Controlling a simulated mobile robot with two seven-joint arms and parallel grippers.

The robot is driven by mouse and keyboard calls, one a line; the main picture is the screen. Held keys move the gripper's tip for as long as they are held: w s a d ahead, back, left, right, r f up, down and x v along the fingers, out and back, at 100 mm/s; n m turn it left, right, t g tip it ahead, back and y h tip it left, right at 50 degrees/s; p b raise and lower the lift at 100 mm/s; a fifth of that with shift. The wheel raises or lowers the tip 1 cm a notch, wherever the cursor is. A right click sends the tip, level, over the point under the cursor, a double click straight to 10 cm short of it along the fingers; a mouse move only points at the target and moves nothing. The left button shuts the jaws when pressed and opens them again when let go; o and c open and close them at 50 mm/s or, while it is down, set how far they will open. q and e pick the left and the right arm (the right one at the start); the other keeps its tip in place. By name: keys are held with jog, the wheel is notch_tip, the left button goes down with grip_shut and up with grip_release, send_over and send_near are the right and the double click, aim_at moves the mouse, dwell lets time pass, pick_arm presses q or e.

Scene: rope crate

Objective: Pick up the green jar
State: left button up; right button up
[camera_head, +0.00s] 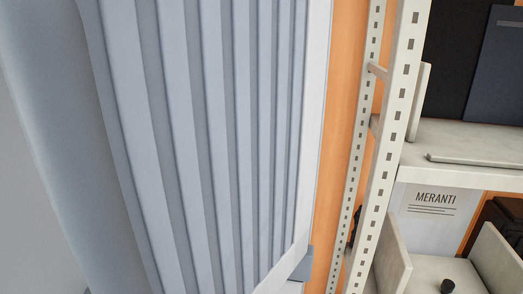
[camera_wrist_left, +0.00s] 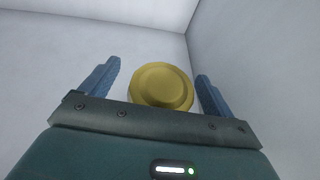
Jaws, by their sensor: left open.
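No green surface of a jar shows in either view. In the left wrist view a round yellow object (camera_wrist_left: 162,86), with a raised disc in its middle like a lid seen from above, lies between and beyond the fingers. What is under it is hidden. My left gripper (camera_wrist_left: 158,72) is open, with one blue finger on each side of the yellow object. A gap shows on both sides, so the fingers seem apart from it. My right gripper is in neither view.
Pale walls (camera_wrist_left: 245,50) meet in a corner close behind the yellow object. The head view shows a ribbed grey-blue panel (camera_head: 215,130), a perforated shelf post (camera_head: 390,130), and a shelf (camera_head: 465,140) with a MERANTI sign (camera_head: 435,203).

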pick_arm(q)
jog(key=shift+w+d+f, duration=0.25)
jog(key=shift+w, duration=0.2)
jog(key=shift+s, duration=0.15)
jog(key=shift+r, duration=0.1)
jog(key=shift+c, duration=0.3)
jog(key=c, duration=1.4)
notch_tip(320, 180, up, 10)
jog(key=shift+r+b, duration=0.1)
jog(key=shift+b, duration=0.75)
